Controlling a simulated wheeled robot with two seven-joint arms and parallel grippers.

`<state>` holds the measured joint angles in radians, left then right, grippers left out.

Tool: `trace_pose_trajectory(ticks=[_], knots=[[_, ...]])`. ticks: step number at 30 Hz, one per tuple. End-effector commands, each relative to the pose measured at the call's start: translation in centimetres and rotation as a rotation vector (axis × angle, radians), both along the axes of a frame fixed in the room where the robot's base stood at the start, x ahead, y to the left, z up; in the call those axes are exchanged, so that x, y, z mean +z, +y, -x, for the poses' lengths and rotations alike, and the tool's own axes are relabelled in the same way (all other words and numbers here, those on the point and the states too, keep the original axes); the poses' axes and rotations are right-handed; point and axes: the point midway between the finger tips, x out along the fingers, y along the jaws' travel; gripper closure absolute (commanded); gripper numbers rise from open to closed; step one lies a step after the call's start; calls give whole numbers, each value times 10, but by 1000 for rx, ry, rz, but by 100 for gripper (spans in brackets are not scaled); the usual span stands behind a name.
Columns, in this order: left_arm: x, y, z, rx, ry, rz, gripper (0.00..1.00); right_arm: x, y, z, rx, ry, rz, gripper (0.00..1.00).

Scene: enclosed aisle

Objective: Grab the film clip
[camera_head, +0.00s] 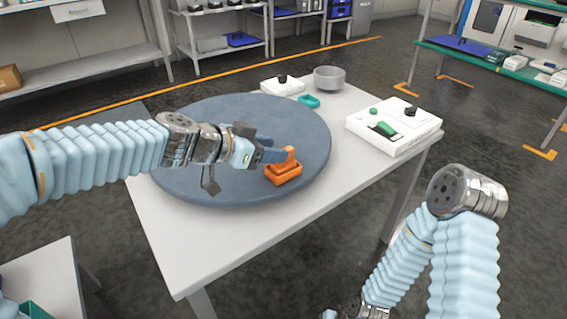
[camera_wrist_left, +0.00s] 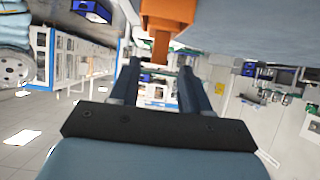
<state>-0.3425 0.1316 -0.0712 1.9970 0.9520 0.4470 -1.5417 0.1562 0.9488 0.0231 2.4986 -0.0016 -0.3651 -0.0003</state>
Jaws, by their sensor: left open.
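The orange piece (camera_head: 283,173), which I take to be the film clip, sits on the round dark blue-grey disc (camera_head: 200,115) near its right front edge. It has a boxy base and an upright tab. My left gripper (camera_head: 277,155) is open, reaching in from the left with its fingers at the tab. In the left wrist view the orange piece (camera_wrist_left: 168,14) is at the top, its narrow tab in line with the gap between the spread fingers (camera_wrist_left: 160,68). Only part of my right wrist shows at the bottom edge; its fingers are hidden.
The disc lies on a white table (camera_head: 222,236). A white box with green and black knobs (camera_head: 393,127) stands at the right, a smaller white box (camera_head: 282,86), a teal piece (camera_head: 309,101) and a grey bowl (camera_head: 329,78) at the back. The table's front right is clear.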

Motion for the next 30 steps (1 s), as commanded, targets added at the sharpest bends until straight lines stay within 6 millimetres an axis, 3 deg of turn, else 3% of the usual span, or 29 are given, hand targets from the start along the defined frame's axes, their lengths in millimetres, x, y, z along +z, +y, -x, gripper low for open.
trace_pose_trajectory(ticks=[6, 15, 24, 30], knots=[[-18, -26, -14, -2, 2, -1, 53, 2, 1, 0, 1, 0, -1, 57], [-21, -30, -17, 0, 1, -1, 53, 2, 1, 0, 1, 0, -1, 57], [-21, -30, -17, 0, 1, -1, 99, 2, 1, 0, 1, 0, -1, 57], [-20, -30, -17, 0, 1, -1, 100, 2, 1, 0, 1, 0, -1, 57]])
